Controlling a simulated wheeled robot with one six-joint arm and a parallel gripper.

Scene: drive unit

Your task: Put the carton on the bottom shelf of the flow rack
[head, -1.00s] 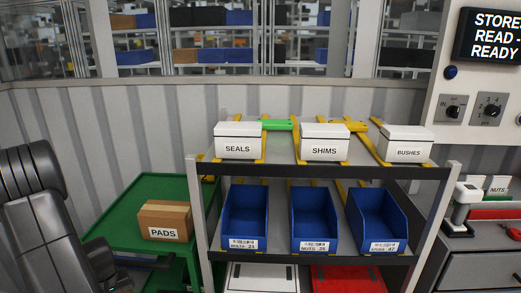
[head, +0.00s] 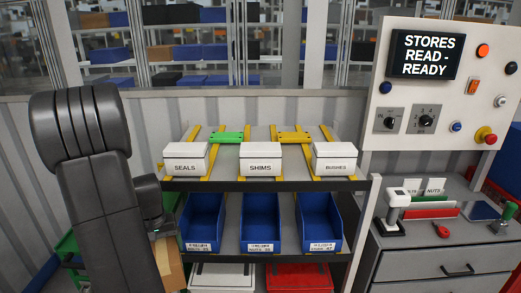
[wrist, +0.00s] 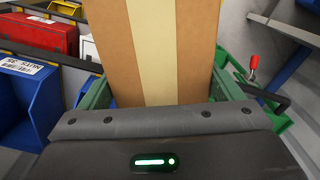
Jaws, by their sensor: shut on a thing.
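The brown carton (head: 170,268) with a lighter tape band is held upright beside the rack's left side in the head view, mostly hidden by my arm. It fills the top middle of the wrist view (wrist: 165,50). My gripper (wrist: 165,92) is shut on it, one jaw at each side; in the head view its body (head: 153,228) shows at the carton's top. The flow rack (head: 262,184) stands right of the carton. At its bottom a white bin (head: 221,275) and a red bin (head: 306,276) show; the bottom shelf's surface is hidden.
White SEALS (head: 185,159), SHIMS (head: 260,160) and BUSHES (head: 334,158) boxes stand on the top shelf. Several blue bins (head: 260,222) fill the middle one. The green table (head: 68,245) is at left behind my arm. A grey drawer bench (head: 440,255) stands at right.

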